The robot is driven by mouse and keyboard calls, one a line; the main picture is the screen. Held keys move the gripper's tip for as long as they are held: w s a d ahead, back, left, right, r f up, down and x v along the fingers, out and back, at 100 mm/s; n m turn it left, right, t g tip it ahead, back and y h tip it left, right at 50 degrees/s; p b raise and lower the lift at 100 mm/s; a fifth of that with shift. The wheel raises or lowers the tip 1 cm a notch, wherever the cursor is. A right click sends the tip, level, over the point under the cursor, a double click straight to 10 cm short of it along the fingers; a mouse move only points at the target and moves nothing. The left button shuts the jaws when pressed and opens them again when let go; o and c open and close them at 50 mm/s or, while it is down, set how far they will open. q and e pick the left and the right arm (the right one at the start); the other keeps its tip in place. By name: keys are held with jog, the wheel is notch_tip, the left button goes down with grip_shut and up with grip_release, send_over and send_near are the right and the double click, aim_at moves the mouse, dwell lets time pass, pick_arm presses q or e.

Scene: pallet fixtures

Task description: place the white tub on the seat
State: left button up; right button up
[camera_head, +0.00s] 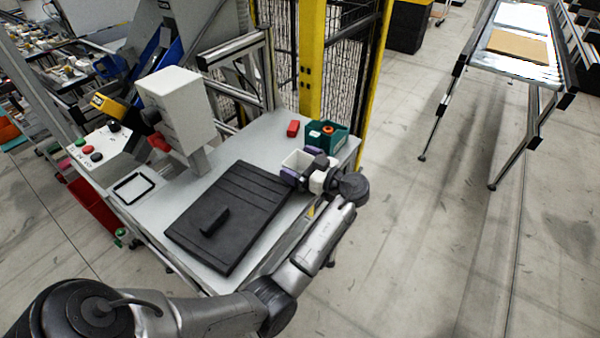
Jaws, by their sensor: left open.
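The white tub (294,160) stands at the right end of the light table (230,151), beside the dark slab. My left gripper (301,165) is at the tub, with its purple-tipped fingers open on either side of it. Whether the fingers touch the tub cannot be told. The gripper and wrist hide part of the tub's right side. A black square outline with a pale inside (133,188), which looks like the seat, lies empty at the table's left. My right gripper is not in view.
A dark ridged slab (250,195) with a black handle-like block (214,221) covers the table's middle. A green bin (339,139) and a red block (293,128) stand behind the tub. A white box on a post (180,105) rises behind the slab.

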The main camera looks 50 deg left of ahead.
pick_arm(q)
jog(key=c, duration=0.9)
